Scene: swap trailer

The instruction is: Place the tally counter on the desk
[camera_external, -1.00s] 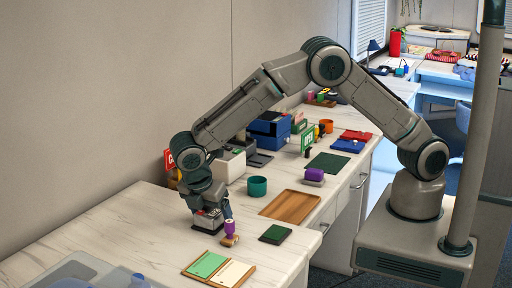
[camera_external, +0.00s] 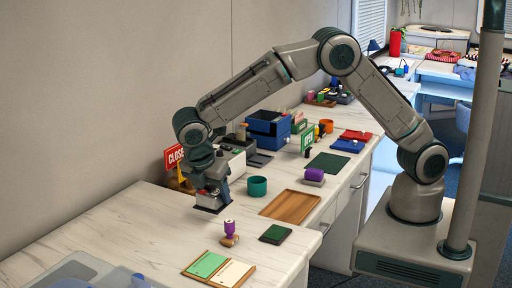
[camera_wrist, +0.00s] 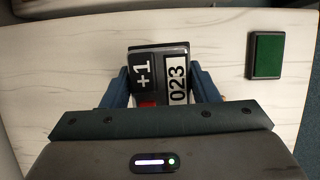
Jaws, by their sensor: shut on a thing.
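The tally counter (camera_wrist: 160,80) shows in the wrist view between my two fingers, with a "+1" button and a "023" readout on its top. My gripper (camera_wrist: 160,88) is shut on it. In the outside view my gripper (camera_external: 211,193) points down over the desk (camera_external: 130,215). The counter (camera_external: 208,201) is small there and partly covered by my fingers, low over the white marbled top. I cannot tell whether it touches the desk.
A purple-handled stamp (camera_external: 230,234) stands in front of my gripper. A green pad (camera_external: 275,234), a green-and-white notebook (camera_external: 219,269), a wooden tray (camera_external: 290,206) and a teal cup (camera_external: 257,186) are nearby. A red sign (camera_external: 173,156) stands behind.

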